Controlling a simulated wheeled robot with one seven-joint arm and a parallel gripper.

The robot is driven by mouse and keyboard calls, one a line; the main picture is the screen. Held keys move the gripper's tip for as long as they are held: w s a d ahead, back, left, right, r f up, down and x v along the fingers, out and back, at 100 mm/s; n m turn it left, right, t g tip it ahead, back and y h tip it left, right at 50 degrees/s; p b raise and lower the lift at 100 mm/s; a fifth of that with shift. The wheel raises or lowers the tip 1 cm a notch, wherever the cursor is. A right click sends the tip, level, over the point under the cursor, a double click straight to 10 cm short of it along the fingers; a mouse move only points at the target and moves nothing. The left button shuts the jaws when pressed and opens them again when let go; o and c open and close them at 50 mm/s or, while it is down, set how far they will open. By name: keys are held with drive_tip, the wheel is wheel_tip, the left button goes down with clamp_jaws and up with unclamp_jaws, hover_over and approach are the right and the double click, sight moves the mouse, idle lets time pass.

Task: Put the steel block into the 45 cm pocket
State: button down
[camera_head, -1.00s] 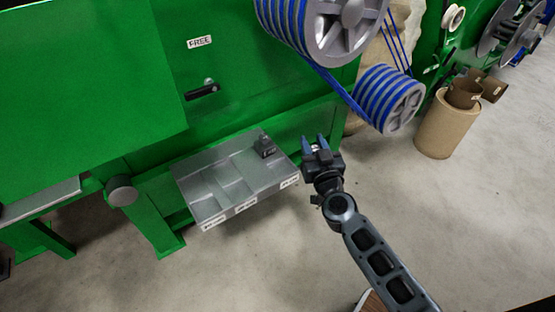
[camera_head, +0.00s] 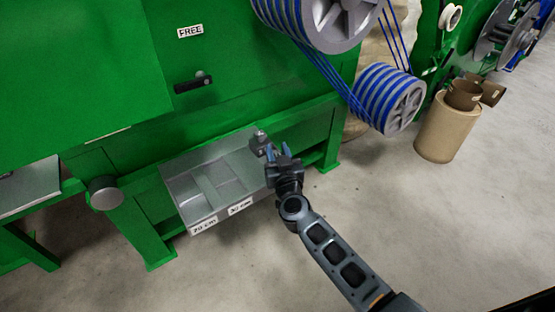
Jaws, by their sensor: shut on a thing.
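The steel block (camera_head: 259,138) is a small dark grey block at the back right of the grey metal tray (camera_head: 205,217). My gripper (camera_head: 272,150) reaches over the tray's right side and is shut on the block. The fingers partly cover it, and I cannot tell whether it touches the tray floor. The tray has side-by-side pockets, with the left label reading 20 cm (camera_head: 204,226) and the middle one 30 cm (camera_head: 240,206). My gripper and wrist hide much of the right pocket and its label.
The green machine (camera_head: 120,60) rises behind the tray, with a black handle (camera_head: 192,83) above. Blue cable runs over grey pulleys (camera_head: 388,98) to the upper right. A tan bin (camera_head: 447,128) stands further right. The floor in front is clear.

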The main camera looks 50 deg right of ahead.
drive_tip(key=shift+f, duration=0.2)
drive_tip(key=shift+f, duration=0.15)
drive_tip(key=c, duration=0.7)
unclamp_jaws()
